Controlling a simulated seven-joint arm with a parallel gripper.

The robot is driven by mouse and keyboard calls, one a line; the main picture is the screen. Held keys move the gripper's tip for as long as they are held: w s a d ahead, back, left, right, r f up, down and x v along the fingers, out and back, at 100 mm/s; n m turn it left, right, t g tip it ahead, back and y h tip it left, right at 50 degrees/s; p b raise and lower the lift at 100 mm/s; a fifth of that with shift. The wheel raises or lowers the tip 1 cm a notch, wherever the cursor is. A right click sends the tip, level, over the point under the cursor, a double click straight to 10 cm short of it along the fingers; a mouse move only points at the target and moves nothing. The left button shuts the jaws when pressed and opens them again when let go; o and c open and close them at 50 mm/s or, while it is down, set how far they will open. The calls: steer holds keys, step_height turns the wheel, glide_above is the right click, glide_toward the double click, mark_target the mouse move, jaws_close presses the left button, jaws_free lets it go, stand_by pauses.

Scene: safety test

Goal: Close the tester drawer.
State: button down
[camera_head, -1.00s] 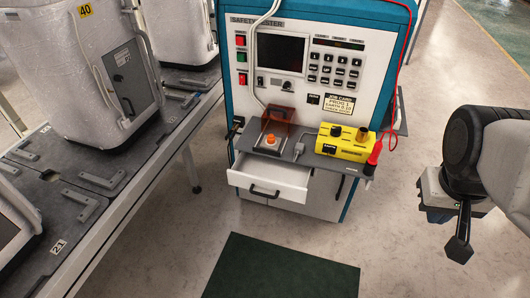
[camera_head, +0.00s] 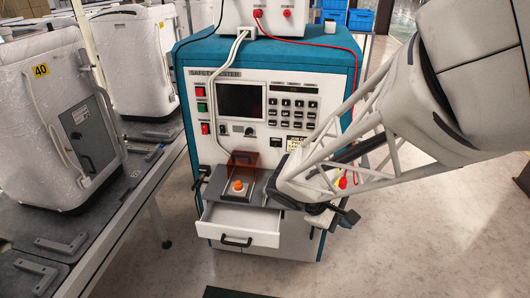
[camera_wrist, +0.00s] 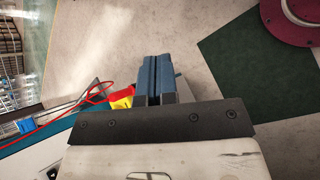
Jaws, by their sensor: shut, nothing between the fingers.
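The tester drawer (camera_head: 262,237) is white with a black bar handle (camera_head: 236,241). It stands pulled out from the front of the safety tester (camera_head: 225,70), below the grey shelf; its open top shows. My gripper (camera_head: 348,217) is to the right of the drawer and apart from it, at the tester's right front, partly behind my arm in the head view. In the wrist view my gripper (camera_wrist: 155,60) shows two blue-grey fingers pressed together with nothing between them. The drawer cannot be made out in the wrist view.
An orange button (camera_head: 238,187) with a raised cover sits on the shelf above the drawer. A bench (camera_head: 100,235) stands left. Floor in front is clear, with a green mat (camera_wrist: 262,75).

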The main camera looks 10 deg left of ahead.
steer(key=w+a+f+n+t+h, duration=0.2)
steer(key=w+a+f+n+t, duration=0.3)
steer(key=a, duration=0.4)
steer(key=n+t+y, duration=1.1)
steer(key=n+t, duration=0.1)
steer(key=n, duration=0.8)
glide_toward(215, 233)
steer(key=s, duration=0.7)
steer(key=shift+w+d+r, duration=0.15)
steer(key=shift+w+r, duration=0.1)
steer(key=shift+w, duration=0.15)
steer(key=shift+w, duration=6.85)
